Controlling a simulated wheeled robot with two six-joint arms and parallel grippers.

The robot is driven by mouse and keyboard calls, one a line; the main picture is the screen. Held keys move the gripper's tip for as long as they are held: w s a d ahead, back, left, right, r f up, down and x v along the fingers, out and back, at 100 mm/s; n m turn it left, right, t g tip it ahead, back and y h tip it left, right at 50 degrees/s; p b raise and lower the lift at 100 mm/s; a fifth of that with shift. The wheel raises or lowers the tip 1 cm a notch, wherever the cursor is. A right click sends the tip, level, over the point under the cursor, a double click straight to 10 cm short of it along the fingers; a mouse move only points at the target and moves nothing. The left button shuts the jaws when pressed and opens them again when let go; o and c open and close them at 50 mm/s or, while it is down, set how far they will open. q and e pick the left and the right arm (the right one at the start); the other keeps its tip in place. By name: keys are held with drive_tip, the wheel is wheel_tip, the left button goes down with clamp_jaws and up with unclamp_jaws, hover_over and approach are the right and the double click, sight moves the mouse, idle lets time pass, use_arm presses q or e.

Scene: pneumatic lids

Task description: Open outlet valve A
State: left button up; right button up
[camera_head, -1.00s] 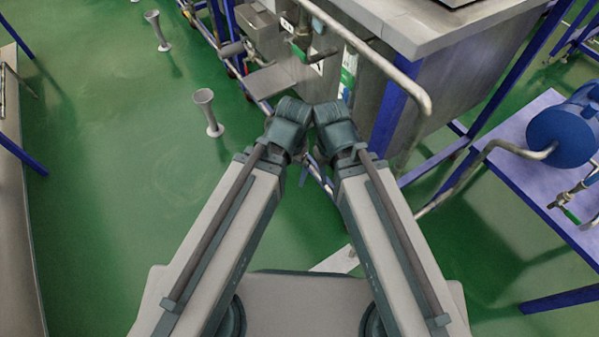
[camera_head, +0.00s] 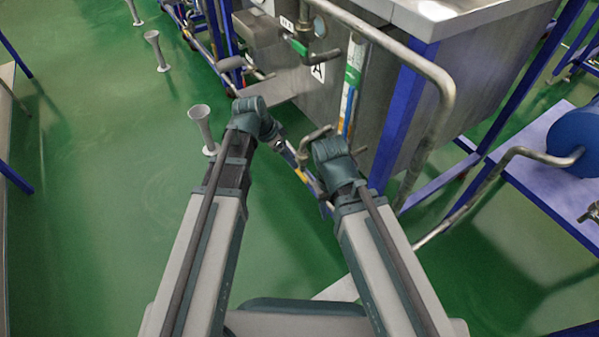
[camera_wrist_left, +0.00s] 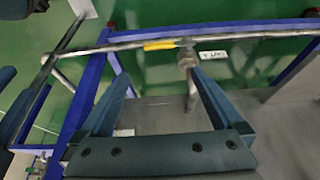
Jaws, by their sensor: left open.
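A valve with a yellow handle (camera_wrist_left: 160,45) sits on a thin metal pipe in the left wrist view. Beside it is a small white label (camera_wrist_left: 213,55), upside down, whose text seems to read OUT A. The handle lies along the pipe. My left gripper (camera_wrist_left: 160,76) is open and empty, its fingers pointing toward the pipe. The right finger's tip is close to the valve body (camera_wrist_left: 187,60); I cannot tell whether they touch. In the head view a yellow part (camera_head: 300,174) shows between my wrists. My right wrist is at centre; its jaws are hidden.
The steel tank (camera_head: 400,85) has an A plate and a green-handled valve (camera_head: 296,47) higher up. A bent pipe (camera_head: 440,90) and blue frame post (camera_head: 398,125) stand right of my arms. A grey funnel-shaped foot (camera_head: 201,125) stands left.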

sight(301, 173)
use_arm(q)
drive_tip(key=b+x, duration=1.3)
drive_tip(key=x, duration=0.1)
drive_tip(key=shift+s+a, duration=0.1)
drive_tip(key=shift+s, duration=0.05)
drive_tip(key=shift+c, duration=0.2)
clamp_jaws()
